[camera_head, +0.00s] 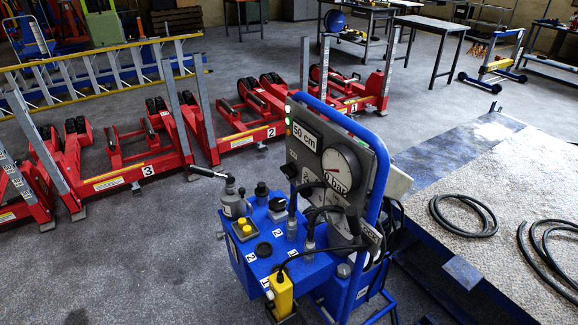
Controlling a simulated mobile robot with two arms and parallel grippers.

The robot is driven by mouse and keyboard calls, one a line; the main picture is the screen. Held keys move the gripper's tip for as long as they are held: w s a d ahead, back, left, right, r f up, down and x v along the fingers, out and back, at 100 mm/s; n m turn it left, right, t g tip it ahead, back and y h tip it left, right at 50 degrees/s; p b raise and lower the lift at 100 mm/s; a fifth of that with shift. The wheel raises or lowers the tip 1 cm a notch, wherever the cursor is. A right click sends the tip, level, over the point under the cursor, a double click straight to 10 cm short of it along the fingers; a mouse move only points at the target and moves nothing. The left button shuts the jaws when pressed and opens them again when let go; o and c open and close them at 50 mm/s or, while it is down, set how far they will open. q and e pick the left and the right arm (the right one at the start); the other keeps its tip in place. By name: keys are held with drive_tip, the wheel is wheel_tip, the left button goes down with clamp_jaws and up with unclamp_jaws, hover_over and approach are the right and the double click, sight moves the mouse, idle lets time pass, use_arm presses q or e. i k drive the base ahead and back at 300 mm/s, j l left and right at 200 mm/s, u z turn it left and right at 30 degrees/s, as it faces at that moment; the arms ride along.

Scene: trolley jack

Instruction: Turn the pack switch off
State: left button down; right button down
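A blue hydraulic power pack (325,268) stands in the middle foreground. Its upright grey panel (306,165) carries a "50 cm" label, a round bar gauge (340,170) and small indicator lights (289,122) at its left edge; one looks green. On the pack's top are a grey cylinder with a dark lever (233,205), a small box with yellow buttons (243,228), black caps and hoses. A yellow control box (282,292) sits at the front edge. I cannot tell which part is the pack switch or its position. Neither gripper shows in the view.
Red trolley jacks (130,172) with grey posts stand in a row behind and left of the pack. A raised platform (500,180) with coiled black hoses (465,215) is at the right. The floor left of the pack is clear.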

sight(290, 171)
drive_tip(key=z, duration=0.2)
drive_tip(key=i+j+z, duration=0.15)
drive_tip(key=j+z, duration=0.25)
drive_tip(key=i+j+z, duration=0.1)
drive_tip(key=j+z, duration=0.3)
